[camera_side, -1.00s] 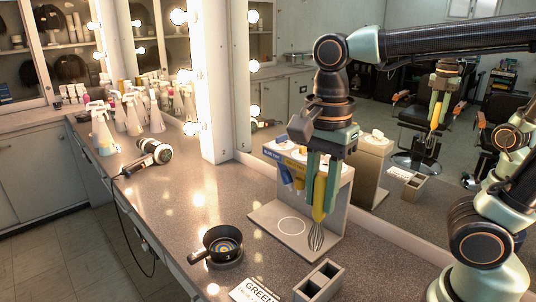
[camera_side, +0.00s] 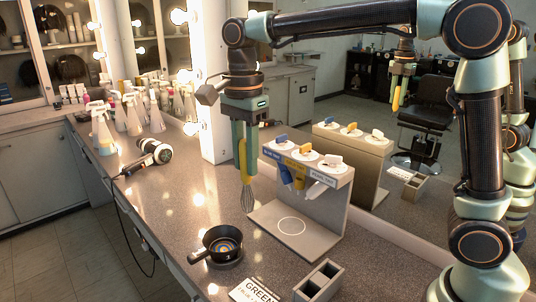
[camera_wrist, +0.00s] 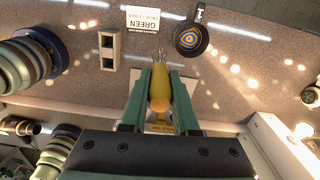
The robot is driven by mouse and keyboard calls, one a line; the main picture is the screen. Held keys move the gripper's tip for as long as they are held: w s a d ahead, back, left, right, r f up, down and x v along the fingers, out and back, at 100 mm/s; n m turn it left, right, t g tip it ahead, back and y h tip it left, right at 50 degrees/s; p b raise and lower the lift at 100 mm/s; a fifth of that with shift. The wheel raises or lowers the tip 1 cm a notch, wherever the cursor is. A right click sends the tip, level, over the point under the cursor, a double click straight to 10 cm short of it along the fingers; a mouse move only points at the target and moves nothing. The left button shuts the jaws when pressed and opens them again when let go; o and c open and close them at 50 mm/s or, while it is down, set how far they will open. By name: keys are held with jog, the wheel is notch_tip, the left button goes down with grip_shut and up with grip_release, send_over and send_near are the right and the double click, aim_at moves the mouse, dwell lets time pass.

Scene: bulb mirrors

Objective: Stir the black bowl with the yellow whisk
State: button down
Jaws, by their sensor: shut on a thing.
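My gripper (camera_side: 245,165) is shut on the yellow whisk (camera_side: 243,160) and holds it upright, wire end down, above the counter behind the black bowl. In the wrist view the yellow handle (camera_wrist: 160,92) sits between the green fingers of my gripper (camera_wrist: 158,75). The black bowl (camera_side: 209,248) stands on the counter at the front, its handle pointing left, with coloured rings inside. It also shows at the top of the wrist view (camera_wrist: 177,39). The whisk is apart from the bowl.
A grey stand (camera_side: 338,210) with a ringed base and hanging tools is right of the whisk. A two-slot holder (camera_side: 318,283) and a GREEN card (camera_side: 254,291) lie at the front. A hair dryer (camera_side: 150,158) and spray bottles (camera_side: 103,130) are at left. A mirror backs the counter.

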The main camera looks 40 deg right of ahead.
jog(key=w+a+f, duration=0.1)
jog(key=w+f, duration=0.6)
jog(key=w, duration=0.2)
notch_tip(320, 180, down, 10)
dwell(0.9)
dwell(0.3)
jog(key=shift+s, duration=0.1)
